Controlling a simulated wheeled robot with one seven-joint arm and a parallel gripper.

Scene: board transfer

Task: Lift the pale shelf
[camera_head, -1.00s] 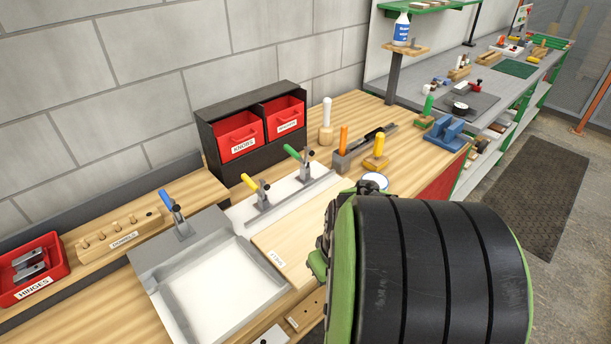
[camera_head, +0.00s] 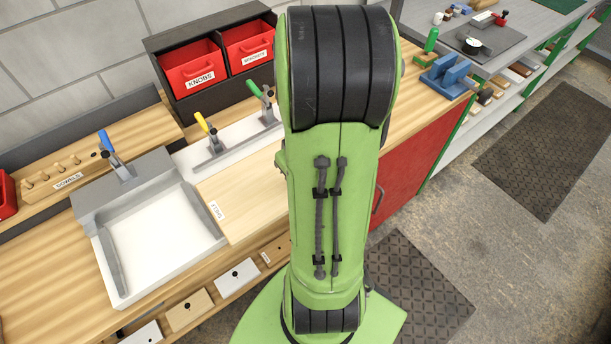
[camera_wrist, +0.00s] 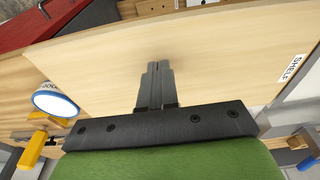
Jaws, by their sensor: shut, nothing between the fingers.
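The pale shelf (camera_wrist: 220,60) is a flat light-wood board with a white "SHELF" label at its right end in the wrist view. In the head view the pale shelf (camera_head: 245,193) lies flat on the workbench, beside the grey-edged white tray and in front of the clamps. My green arm hides its right part there. My gripper (camera_wrist: 154,68) is shut with its fingers together and nothing between them. In the wrist view its tips appear over the board's middle; I cannot tell whether they touch it. My gripper is hidden in the head view.
Upright toggle clamps with yellow (camera_head: 203,123) and green (camera_head: 254,88) handles stand behind the board. The grey-edged tray (camera_head: 105,245) is at its left. A blue-rimmed white disc (camera_wrist: 56,103) shows near the board in the wrist view. Red bins (camera_head: 190,70) stand farther back.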

